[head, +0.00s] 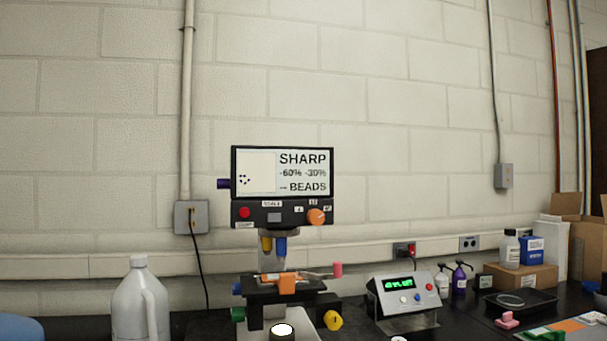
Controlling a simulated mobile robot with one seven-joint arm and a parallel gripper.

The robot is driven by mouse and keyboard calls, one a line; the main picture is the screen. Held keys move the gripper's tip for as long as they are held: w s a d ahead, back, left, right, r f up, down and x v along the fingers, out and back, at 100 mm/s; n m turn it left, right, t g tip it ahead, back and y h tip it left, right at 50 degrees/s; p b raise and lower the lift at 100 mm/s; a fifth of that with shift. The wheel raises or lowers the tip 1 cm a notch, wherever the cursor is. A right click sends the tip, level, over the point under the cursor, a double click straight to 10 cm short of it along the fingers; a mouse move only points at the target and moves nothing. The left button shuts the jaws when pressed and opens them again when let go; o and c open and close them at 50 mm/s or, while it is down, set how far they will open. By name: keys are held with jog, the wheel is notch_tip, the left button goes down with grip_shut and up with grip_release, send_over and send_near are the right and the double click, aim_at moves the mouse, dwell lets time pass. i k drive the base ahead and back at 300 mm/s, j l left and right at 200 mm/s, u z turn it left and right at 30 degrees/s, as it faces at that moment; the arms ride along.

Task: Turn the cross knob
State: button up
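A device with a screen (283,172) stands on the dark bench, a microscope-like stage (287,285) below it. I cannot tell by shape which knob is the cross knob. An orange knob (316,216) sits at the right of the control panel below the screen. A yellow knob (333,320) is at the lower right of the stage. A purple knob (223,184) sticks out left of the screen. A green knob (238,314) is at the stage's lower left, and a pink-red knob (337,269) at its right. My gripper is not in view.
A white jug (140,302) stands left of the device. A grey box with a green display (404,298) stands at right. Pump bottles (459,279), a black tray (520,301) and cardboard boxes are farther right.

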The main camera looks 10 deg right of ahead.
aim_at(332, 320)
jog(key=k+j+z, duration=0.1)
jog(key=z, duration=0.3)
jog(key=k+j+z, duration=0.1)
jog(key=z, duration=0.25)
jog(key=k+z, duration=0.1)
jog(key=z, duration=0.3)
